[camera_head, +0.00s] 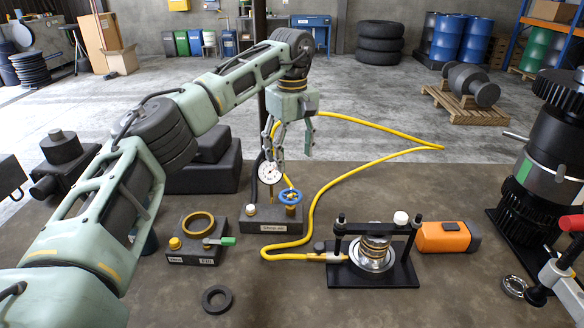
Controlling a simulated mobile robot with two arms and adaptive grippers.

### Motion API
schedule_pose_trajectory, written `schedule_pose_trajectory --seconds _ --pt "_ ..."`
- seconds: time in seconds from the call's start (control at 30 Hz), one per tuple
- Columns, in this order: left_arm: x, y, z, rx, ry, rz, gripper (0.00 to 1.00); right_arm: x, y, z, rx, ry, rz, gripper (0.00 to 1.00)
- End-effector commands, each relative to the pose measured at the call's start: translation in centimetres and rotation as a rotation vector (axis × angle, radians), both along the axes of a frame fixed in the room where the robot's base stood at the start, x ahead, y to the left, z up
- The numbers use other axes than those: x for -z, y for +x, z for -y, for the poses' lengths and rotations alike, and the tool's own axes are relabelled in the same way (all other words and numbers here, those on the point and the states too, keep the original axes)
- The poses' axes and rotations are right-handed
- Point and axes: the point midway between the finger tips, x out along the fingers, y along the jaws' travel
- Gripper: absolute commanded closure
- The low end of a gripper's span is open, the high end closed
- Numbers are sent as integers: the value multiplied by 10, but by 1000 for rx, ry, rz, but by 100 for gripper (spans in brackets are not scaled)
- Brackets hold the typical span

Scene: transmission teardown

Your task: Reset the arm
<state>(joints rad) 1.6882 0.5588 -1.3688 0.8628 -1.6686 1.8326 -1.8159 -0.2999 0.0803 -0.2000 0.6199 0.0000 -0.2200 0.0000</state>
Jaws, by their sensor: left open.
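My left arm comes in from the left and reaches over the bench (150,290). My left gripper (291,152) points down, open, with its fingers apart and nothing seen between them. It is above and partly in front of the shop-air block (270,220), which has a white dial gauge (268,172) and a blue valve wheel (290,197). In this view the left finger overlaps the top of the gauge; I cannot tell whether they touch. My right gripper is not in view.
A black press fixture (405,272) holds a stack of metal rings, with a yellow hose (315,215) running to it. An orange box (447,237) lies beside it. A dark transmission (545,170) stands at right. A ring (217,309) lies in front; the bench's front middle is clear.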

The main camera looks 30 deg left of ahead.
Motion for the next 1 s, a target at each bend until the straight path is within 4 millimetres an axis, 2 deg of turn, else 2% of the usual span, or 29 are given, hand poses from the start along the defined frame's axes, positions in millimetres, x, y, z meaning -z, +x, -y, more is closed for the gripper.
schedule_pose_trajectory --seconds 0.13,0.67,1.0 --pt "-9 0 0 1 0 0 37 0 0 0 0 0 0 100" --pt "-11 0 0 0 0 0 37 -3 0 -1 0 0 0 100" --pt "-66 0 0 0 0 0 37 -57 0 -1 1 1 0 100"
